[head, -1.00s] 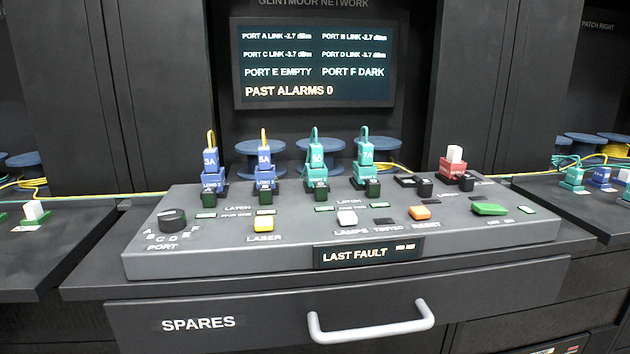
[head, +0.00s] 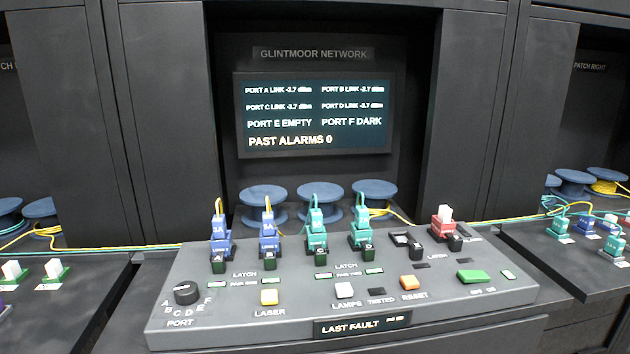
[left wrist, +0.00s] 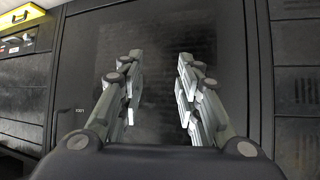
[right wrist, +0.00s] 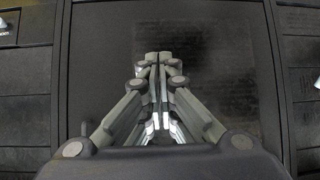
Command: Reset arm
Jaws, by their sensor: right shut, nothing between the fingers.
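My left gripper (left wrist: 158,75) is open and empty in the left wrist view, over a dark floor or panel. My right gripper (right wrist: 158,60) is shut with nothing between its fingers in the right wrist view, in front of a similar dark surface. Neither gripper shows in the head view. The grey console (head: 225,300) stands in the middle of the head view. Blue plugs (head: 219,232) and teal plugs (head: 316,230) stand upright along its back, and a red plug with a white top (head: 443,220) stands at the right.
The screen (head: 315,115) reads Port E empty, Port F dark. Benches with connectors flank it. A yellow item (left wrist: 22,15) shows in the left wrist view.

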